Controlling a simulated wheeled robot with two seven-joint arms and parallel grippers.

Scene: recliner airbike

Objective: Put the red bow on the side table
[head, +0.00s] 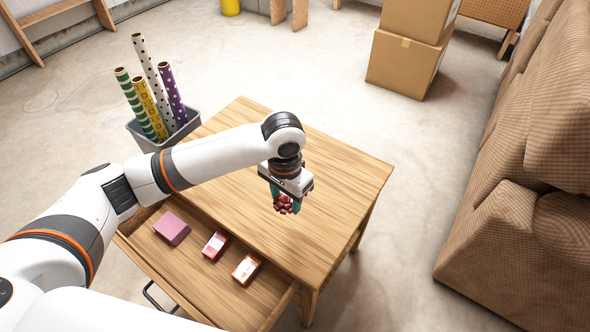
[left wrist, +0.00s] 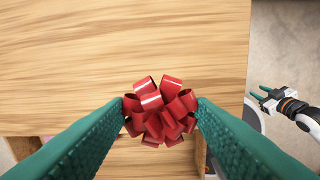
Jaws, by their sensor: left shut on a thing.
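The red bow (head: 286,204) is a shiny looped gift bow. I cannot tell whether the bow touches the table top. My right gripper (left wrist: 262,95) shows at the right edge of the left wrist view, away from the bow, with its teal fingers apart.
The table's drawer (head: 190,262) is pulled out and holds a pink box (head: 171,228) and two small packs (head: 216,245). A grey bin (head: 165,132) with several wrapping rolls stands behind the table. Cardboard boxes (head: 405,62) and a brown recliner (head: 520,220) stand to the right.

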